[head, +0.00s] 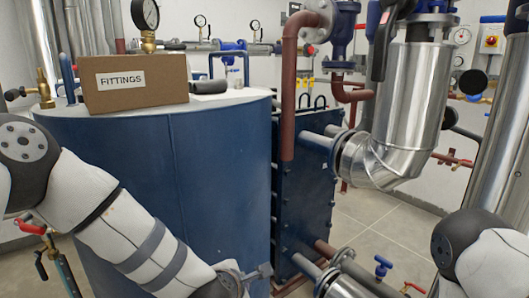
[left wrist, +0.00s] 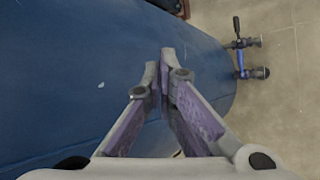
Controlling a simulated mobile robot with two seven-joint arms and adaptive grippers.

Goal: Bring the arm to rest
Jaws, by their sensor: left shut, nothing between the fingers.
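My left arm (head: 135,235) comes in from the lower left of the head view and passes in front of the blue tank (head: 190,165). My left gripper (head: 264,271) is at its end, low by the tank's right side. In the left wrist view the two fingers of this gripper (left wrist: 162,72) meet at the tips with nothing between them. The blue tank wall (left wrist: 70,70) lies behind them. A part of my right arm (head: 490,250) shows at the lower right of the head view; its gripper is out of the picture.
A cardboard box marked FITTINGS (head: 136,83) stands on the tank top. Right of the tank are the blue plate exchanger (head: 303,190), a brown pipe (head: 292,90) and a shiny metal pipe elbow (head: 385,150). Blue-handled valves (head: 383,266) stand low at right. Tiled floor (head: 375,235) shows beyond.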

